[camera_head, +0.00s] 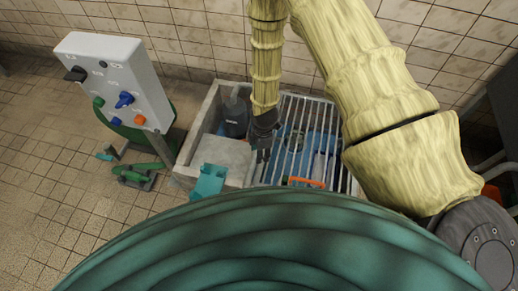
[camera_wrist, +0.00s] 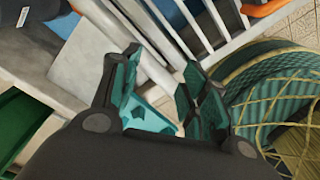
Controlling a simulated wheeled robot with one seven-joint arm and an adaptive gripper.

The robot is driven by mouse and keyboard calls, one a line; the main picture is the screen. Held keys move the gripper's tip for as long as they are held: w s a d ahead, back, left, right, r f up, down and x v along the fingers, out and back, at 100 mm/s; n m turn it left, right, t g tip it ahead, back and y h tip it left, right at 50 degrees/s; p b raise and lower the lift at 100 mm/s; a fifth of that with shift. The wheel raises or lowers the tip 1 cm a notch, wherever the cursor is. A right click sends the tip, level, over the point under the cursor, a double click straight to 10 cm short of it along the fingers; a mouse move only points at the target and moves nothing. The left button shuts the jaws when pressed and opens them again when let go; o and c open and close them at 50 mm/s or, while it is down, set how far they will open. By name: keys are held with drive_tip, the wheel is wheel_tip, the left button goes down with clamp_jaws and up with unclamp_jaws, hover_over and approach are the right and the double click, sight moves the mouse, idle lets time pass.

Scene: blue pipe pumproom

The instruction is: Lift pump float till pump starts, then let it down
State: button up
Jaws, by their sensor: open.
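A dark rounded body with a white label (camera_head: 236,118), likely the pump or its float, sits in the open left part of a concrete sump (camera_head: 208,105). It shows partly at the top left of the wrist view (camera_wrist: 28,28). My gripper (camera_head: 262,152) is over the sump, right of that body, beside the grating. In the wrist view my gripper (camera_wrist: 165,82) is open, its green-padded fingers spread. A teal bracket (camera_head: 208,182) stands at the sump's front edge; a teal piece also shows beyond the fingers (camera_wrist: 150,115). I see nothing gripped.
A metal grating (camera_head: 325,130) covers the sump's right part, with an orange handle (camera_head: 305,183) near its front. A pale slab (camera_head: 222,155) lies front left. A white control panel (camera_head: 115,80) with coloured knobs and a green floor fitting (camera_head: 135,172) stand left. The tiled floor farther left is clear.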

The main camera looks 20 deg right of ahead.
drive_tip(key=s+d+r+m+p, duration=0.1)
drive_tip(key=s+r+m+p, duration=0.4)
drive_tip(key=s+m, duration=0.4)
drive_tip(key=s+d+r+m+p, duration=0.2)
drive_tip(key=s+r+m+p, duration=0.3)
drive_tip(key=s, duration=1.1)
wheel_tip(320, 180, up, 2)
drive_tip(key=m, duration=0.4)
drive_tip(key=shift+s+d+h, duration=0.25)
drive_tip(key=shift+s+h, duration=0.15)
